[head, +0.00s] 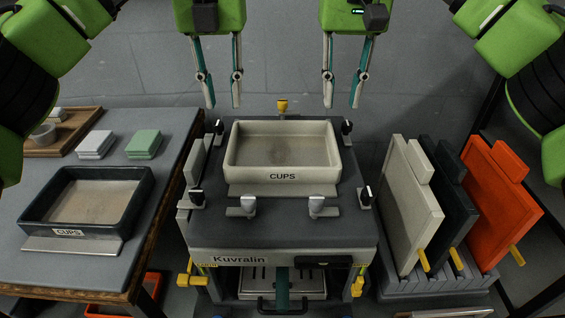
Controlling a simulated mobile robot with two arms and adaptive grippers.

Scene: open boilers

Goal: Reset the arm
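My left gripper (223,103) hangs with its fingers pointing down, above the back left of the coffee machine. Its fingers are apart and nothing is between them. My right gripper (341,103) hangs the same way above the back right of the machine, fingers apart and empty. Both fingertips appear clear of the machine (236,259), which is marked "Kuvralin". The green arms come in from the upper left and upper right corners.
A cream "CUPS" tray (283,177) sits on the machine. A dark "CUPS" tray (67,233), white (95,144) and green (144,144) stacks and a wooden tray (79,127) are on the left table. Cream (408,205), dark (451,215) and orange (503,200) panels stand in a rack at right.

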